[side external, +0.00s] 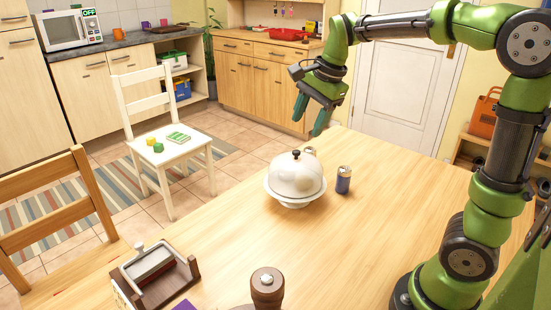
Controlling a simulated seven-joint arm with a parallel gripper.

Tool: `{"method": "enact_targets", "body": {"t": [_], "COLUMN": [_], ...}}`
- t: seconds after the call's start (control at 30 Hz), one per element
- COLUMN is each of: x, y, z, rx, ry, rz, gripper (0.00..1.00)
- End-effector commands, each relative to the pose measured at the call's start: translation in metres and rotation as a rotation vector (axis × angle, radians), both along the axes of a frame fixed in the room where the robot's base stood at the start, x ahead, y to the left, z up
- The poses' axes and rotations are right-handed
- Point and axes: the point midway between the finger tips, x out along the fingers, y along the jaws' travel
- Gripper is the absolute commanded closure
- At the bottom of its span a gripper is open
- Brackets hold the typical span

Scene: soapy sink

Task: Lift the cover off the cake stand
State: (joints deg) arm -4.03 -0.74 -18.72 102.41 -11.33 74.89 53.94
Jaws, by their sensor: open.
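The cake stand (294,203) is white and stands upright on the wooden table near its far edge. Its cover (296,178) is a pale, glossy dome with a small dark knob (296,154) on top, and it rests on the stand. What is under the cover cannot be made out. My gripper (311,116) is open and empty. It is in the air above the cover, a little to the right in the picture, with its fingers pointing down. It is apart from the knob.
A butter dish (150,265) and a brown wooden grinder (267,288) are at the near edge. The table (400,215) is clear on the right.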

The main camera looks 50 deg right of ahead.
Motion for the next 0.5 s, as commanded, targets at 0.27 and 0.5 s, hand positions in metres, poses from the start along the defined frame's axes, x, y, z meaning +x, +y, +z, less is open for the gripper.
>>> {"method": "enact_targets", "body": {"t": [0.27, 0.5], "x": [0.044, 0.042], "y": [-0.046, -0.047], "z": [0.02, 0.041], "rx": [0.131, 0.242], "ry": [0.144, 0.172], "rz": [-0.933, -1.392], "gripper": [0.46, 0.46]}}
